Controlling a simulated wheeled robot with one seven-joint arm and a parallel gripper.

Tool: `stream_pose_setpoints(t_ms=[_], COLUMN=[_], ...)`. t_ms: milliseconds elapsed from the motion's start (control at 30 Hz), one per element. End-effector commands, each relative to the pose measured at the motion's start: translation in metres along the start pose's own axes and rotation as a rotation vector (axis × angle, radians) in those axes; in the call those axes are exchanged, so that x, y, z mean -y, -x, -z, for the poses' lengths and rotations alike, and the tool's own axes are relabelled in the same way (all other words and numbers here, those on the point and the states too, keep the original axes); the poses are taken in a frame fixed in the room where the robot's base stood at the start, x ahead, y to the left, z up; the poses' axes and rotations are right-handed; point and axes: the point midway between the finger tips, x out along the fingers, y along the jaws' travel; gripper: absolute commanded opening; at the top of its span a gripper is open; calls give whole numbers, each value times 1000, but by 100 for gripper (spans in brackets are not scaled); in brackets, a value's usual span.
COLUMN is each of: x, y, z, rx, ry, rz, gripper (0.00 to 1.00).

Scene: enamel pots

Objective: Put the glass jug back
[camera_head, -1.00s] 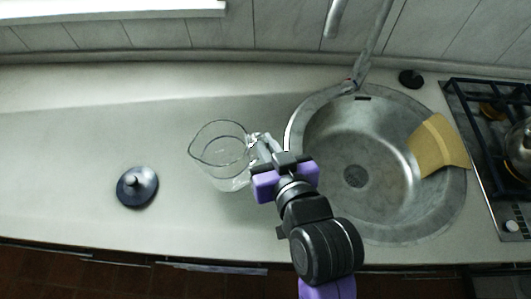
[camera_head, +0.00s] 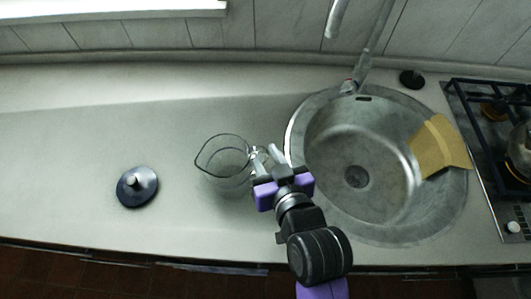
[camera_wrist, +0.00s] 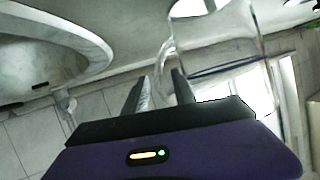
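The clear glass jug (camera_head: 224,170) is upright over the counter just left of the sink and seems to stand on it. Its handle side faces my gripper (camera_head: 268,152). In the wrist view the jug (camera_wrist: 215,55) is at the upper right, and its handle (camera_wrist: 166,62) is by the fingertips. My gripper (camera_wrist: 160,88) is open, its two fingers apart with a gap between them. The handle lies at or between the fingertips; I cannot tell if either finger touches it.
A dark blue lid (camera_head: 137,187) with a knob lies on the counter to the left. The round metal sink (camera_head: 330,135) with a yellow cloth (camera_head: 438,146) is to the right, under a faucet (camera_head: 370,45). A gas stove (camera_head: 490,110) is far right. The counter's back left is clear.

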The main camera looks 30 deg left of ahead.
Motion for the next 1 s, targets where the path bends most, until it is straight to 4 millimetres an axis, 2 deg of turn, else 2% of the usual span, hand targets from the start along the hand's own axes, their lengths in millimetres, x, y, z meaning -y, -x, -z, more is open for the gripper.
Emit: stream_pose_setpoints(t_ms=[267,367,467,800,1000], x=[0,0,0,0,0], y=[1,8,23,91,115], z=[2,1,1,1,1], rx=[0,0,0,1,1], ry=[0,0,0,-1,-1], rz=[0,-1,-2,-1,-1], gripper=[32,32,32,32,32])
